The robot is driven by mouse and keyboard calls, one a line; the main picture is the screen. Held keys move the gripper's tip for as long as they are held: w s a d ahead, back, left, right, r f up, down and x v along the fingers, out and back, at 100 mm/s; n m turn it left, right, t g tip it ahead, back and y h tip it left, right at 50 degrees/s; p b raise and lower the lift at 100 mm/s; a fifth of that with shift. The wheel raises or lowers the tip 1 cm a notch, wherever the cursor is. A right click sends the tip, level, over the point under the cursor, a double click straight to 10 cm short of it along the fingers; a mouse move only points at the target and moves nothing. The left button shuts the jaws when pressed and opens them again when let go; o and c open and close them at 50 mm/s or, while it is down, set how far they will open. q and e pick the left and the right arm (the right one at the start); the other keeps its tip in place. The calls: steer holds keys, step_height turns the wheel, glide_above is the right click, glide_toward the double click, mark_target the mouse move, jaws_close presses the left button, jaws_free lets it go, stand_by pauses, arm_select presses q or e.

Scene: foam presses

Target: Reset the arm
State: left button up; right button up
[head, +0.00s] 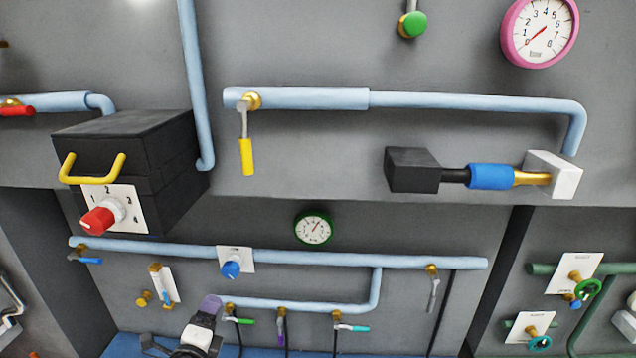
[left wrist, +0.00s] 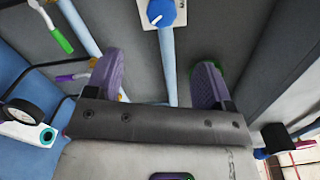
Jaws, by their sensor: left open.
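My left gripper (head: 208,306) is at the bottom of the head view, in front of the lower wall panel. One purple finger and part of the white and black body show there. In the left wrist view my left gripper (left wrist: 158,84) has its two purple fingers spread wide apart with nothing held between them. A pale blue pipe and a blue knob (left wrist: 161,12) on a white plate lie beyond the fingers. My right gripper does not show in either view.
A black box (head: 150,165) with a yellow handle and red dial juts out at the upper left. Blue pipes (head: 440,100) with valve levers run across the wall. A pink gauge (head: 540,30) and a green gauge (head: 313,228) hang there. Green valves (head: 587,289) are at right.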

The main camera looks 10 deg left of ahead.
arm_select(q)
steer(key=s+r+n+g+y, duration=0.3)
steer(key=s+n+g, duration=0.35)
steer(key=n, duration=0.75)
steer(key=s+d+f+n+g+h+p, duration=0.1)
steer(key=s+d+f+g, duration=0.1)
steer(key=s+f, duration=0.4)
steer(key=s+d+f+n+g+h+p, duration=0.1)
steer(key=s+f, duration=0.5)
steer(key=s, duration=1.1)
steer(key=s+d+f+n+g+h+p, duration=0.2)
steer(key=s+d+f+n+g+p, duration=0.1)
steer(key=s, duration=0.9)
step_height(320, 180, down, 3)
steer(key=shift+s+d+g, duration=0.25)
steer(key=shift+d+g, duration=0.6)
steer(key=shift+g, duration=0.1)
